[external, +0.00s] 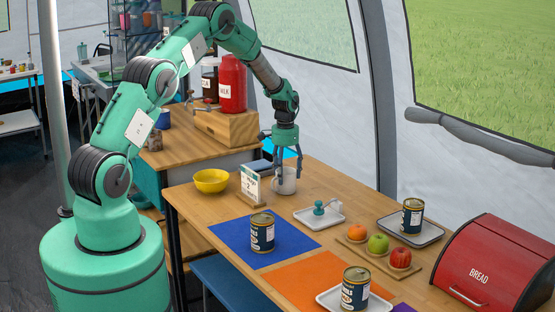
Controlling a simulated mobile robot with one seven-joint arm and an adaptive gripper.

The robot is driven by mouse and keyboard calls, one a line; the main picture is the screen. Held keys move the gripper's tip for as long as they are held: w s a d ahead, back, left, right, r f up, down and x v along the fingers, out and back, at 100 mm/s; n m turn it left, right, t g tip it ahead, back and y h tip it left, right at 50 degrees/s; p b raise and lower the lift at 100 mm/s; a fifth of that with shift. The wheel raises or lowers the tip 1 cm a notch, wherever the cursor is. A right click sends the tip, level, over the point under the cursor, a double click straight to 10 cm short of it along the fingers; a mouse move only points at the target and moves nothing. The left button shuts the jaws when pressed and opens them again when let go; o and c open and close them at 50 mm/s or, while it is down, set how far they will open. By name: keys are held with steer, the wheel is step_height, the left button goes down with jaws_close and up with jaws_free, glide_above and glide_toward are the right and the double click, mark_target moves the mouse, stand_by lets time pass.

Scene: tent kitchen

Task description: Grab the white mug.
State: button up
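The white mug (287,187) stands on the wooden table near its back edge, just right of a small sign. My gripper (288,175) points straight down at the mug from above. Its fingers are apart and reach down to the mug's rim, one at the left and one at the right. The fingers overlap the mug in this view. I cannot tell whether they press on it or only stand around or inside it.
A small sign (250,187) and a yellow bowl (211,181) stand left of the mug. A white tray (333,218) with a green-handled item is at right. Cans, fruit and a red bread box (495,262) are nearer the front. The blue mat (285,241) has free room.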

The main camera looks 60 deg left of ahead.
steer(key=c, duration=0.6)
steer(key=shift+c, duration=0.2)
steer(key=shift+r, duration=0.1)
step_height(320, 180, up, 10)
steer(key=p, duration=0.2)
stand_by(0.5)
